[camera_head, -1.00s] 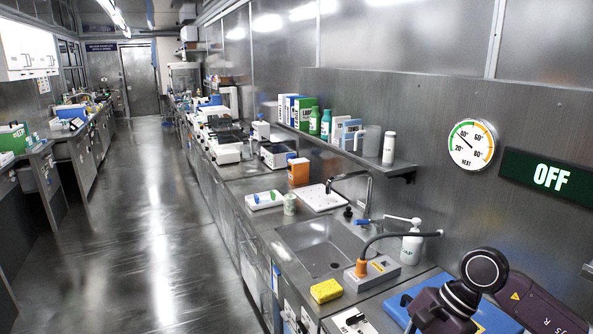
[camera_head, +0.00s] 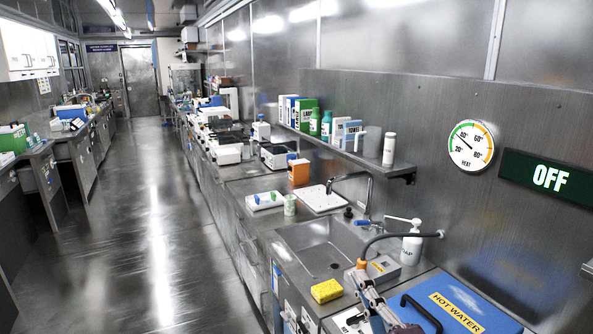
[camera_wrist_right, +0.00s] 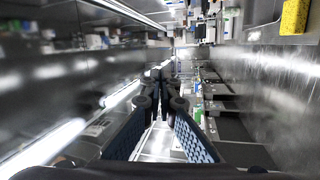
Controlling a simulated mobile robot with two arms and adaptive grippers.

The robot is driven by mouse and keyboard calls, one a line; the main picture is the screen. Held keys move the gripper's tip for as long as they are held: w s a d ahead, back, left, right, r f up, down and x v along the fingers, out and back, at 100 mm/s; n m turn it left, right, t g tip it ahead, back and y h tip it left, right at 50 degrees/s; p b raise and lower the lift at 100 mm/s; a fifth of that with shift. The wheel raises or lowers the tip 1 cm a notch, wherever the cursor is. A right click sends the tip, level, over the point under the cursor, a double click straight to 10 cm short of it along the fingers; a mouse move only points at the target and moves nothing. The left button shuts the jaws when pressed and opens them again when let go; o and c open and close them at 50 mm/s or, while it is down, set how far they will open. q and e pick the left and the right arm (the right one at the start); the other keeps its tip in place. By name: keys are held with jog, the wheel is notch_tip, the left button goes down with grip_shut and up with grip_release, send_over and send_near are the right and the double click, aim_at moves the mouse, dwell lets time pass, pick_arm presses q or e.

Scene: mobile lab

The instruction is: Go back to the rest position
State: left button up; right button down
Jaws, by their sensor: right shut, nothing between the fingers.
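My right gripper (camera_head: 364,284) shows at the bottom of the head view, in front of the grey box with the orange plug. Its fingers are together and hold nothing. In the right wrist view, my right gripper (camera_wrist_right: 162,98) points along the room's length, with dark-blue ribbed finger pads and nothing between the tips. My left gripper is in neither view.
A blue hot water unit (camera_head: 478,298) with a black handle is right of my gripper. A yellow sponge (camera_head: 326,291), sink (camera_head: 318,246), soap bottle (camera_head: 411,248) and grey box (camera_head: 385,270) are close by. The aisle floor (camera_head: 150,230) is clear.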

jog(key=s+d+f+m+g+h, duration=0.4)
jog(key=f+m, duration=0.3)
jog(key=f, duration=0.4)
jog(key=s+d+f+m+g+h, duration=0.35)
jog(key=s+d+f+m, duration=0.2)
jog(key=f, duration=0.45)
jog(key=s+a+f+m+g+y, duration=0.1)
jog(key=s+f+m+g, duration=0.25)
jog(key=s+f, duration=0.45)
jog(key=s+a+f+m+g+y, duration=0.1)
jog(key=s+f+m+g, duration=0.3)
jog(key=s, duration=0.8)
notch_tip(320, 180, down, 24)
jog(key=s+n+g, duration=0.1)
jog(key=n+g, duration=0.1)
jog(key=s+d+f, duration=0.1)
jog(key=s+f, duration=0.7)
jog(key=s, duration=0.1)
jog(key=s+d+f+g, duration=0.1)
jog(key=s+d+f, duration=0.1)
jog(key=s+f, duration=0.6)
jog(key=shift+s+d+f+n+g, duration=0.3)
jog(key=shift+s+f, duration=0.05)
jog(key=shift+f, duration=0.15)
